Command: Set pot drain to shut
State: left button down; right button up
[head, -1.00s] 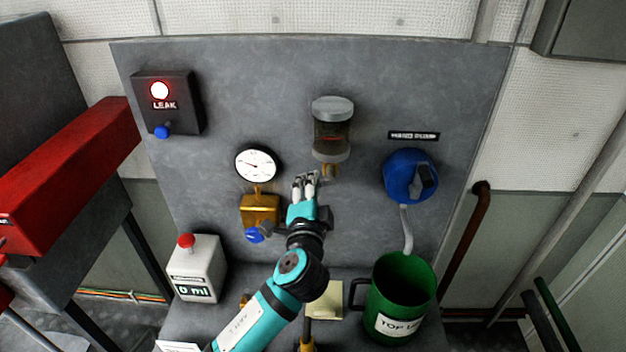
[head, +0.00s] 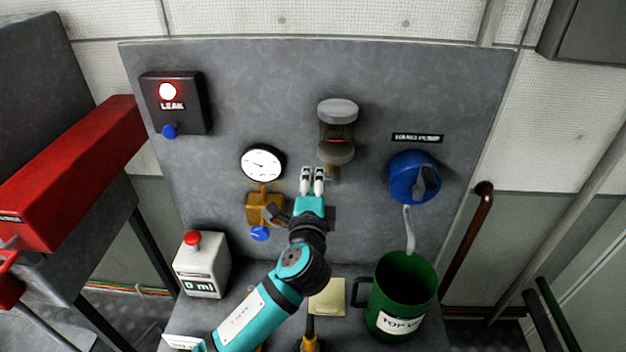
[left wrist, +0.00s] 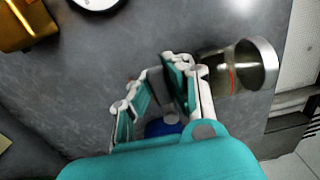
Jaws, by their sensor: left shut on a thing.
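The pot (head: 335,150) is a clear cylinder with a grey cap and a red line, fixed on the grey panel. It also shows at the right of the left wrist view (left wrist: 228,72). In the left wrist view a dark grey piece (left wrist: 158,82) shows between the fingers; the contact itself is mostly hidden. My right gripper is out of view.
A gauge (head: 262,163) and brass regulator (head: 262,208) with a blue knob sit left of my gripper. A green jug (head: 403,300) stands below. The LEAK box (head: 175,102) has its lamp lit.

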pick_arm(q)
jog(key=shift+f, duration=0.1)
jog(key=c, duration=1.2)
grip_release()
jog(key=shift+c, duration=0.2)
jog(key=s, duration=1.2)
